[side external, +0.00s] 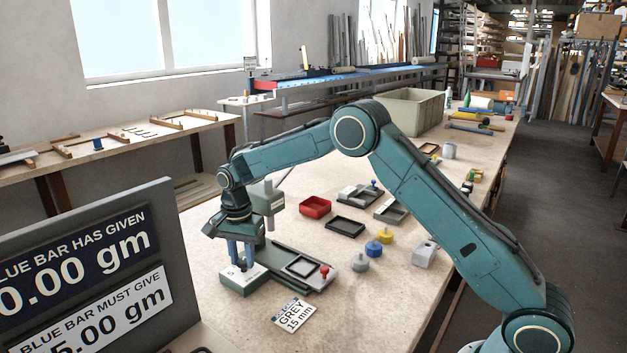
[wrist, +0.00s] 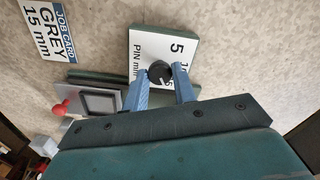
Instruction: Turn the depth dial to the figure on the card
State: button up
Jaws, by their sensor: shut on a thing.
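The depth dial (wrist: 160,73) is a small black knob on a white plate (wrist: 150,45) marked "PIN mm", with a 5 and other figures partly hidden. My gripper (wrist: 160,84) has its two blue fingers on either side of the knob and is shut on it. In the side external view my gripper (side external: 241,264) points down at the press's green base (side external: 245,284), and the fingers hide the dial. Where the dial points is too small to tell. The job card (wrist: 42,28) reads "GREY 15 mm"; it also lies on the bench in the side view (side external: 294,315).
A slide with a black frame and red knob (side external: 324,270) adjoins the press. Red (side external: 315,207) and black (side external: 345,227) trays, and grey, blue and yellow knobbed pieces (side external: 373,249), stand to the right. A sign (side external: 90,270) about the blue bar stands at front left.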

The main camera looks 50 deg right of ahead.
aim_at(242, 260)
jog(key=shift+r, duration=0.1)
jog(key=o, duration=1)
jog(key=shift+r, duration=6.9)
